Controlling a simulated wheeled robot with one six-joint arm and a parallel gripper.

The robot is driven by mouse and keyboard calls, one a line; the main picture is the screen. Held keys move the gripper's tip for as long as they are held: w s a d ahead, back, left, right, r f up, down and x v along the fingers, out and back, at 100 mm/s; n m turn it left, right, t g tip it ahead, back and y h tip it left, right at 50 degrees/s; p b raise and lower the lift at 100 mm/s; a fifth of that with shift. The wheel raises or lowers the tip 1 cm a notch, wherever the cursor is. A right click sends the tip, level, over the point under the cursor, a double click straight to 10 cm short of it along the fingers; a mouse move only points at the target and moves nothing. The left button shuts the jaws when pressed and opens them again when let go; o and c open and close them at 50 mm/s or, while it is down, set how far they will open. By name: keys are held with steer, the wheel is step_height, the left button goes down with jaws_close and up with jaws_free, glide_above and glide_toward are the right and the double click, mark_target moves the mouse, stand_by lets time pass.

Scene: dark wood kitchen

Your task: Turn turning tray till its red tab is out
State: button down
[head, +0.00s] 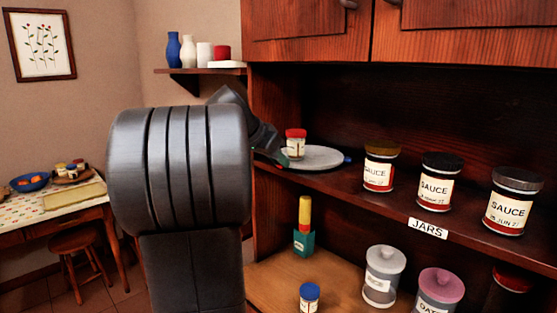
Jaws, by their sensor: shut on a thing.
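The turning tray (322,156) is a pale grey disc on the upper shelf of the cupboard. A small jar with a red lid (296,143) stands on its left part. A blue tab (348,159) sticks out at the tray's right edge. I see no red tab; the tray's left and far edges are partly hidden. My gripper (278,158) is at the tray's left edge, beside the small jar, and is shut on the tray's edge. My arm hides much of the gripper, so the exact grip spot is unclear.
Several sauce jars (435,182) stand on the same shelf to the right, above a JARS label (428,229). Cupboard doors (463,38) hang above.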

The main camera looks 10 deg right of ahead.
steer(key=c, duration=1.3)
jaws_free()
steer(key=v, duration=1.3)
steer(key=shift+s+a+r, duration=0.15)
steer(key=shift+a+r, duration=0.05)
steer(key=shift+r, duration=0.15)
steer(key=x, duration=1.4)
steer(key=shift+s, duration=0.1)
steer(key=shift+a, duration=0.15)
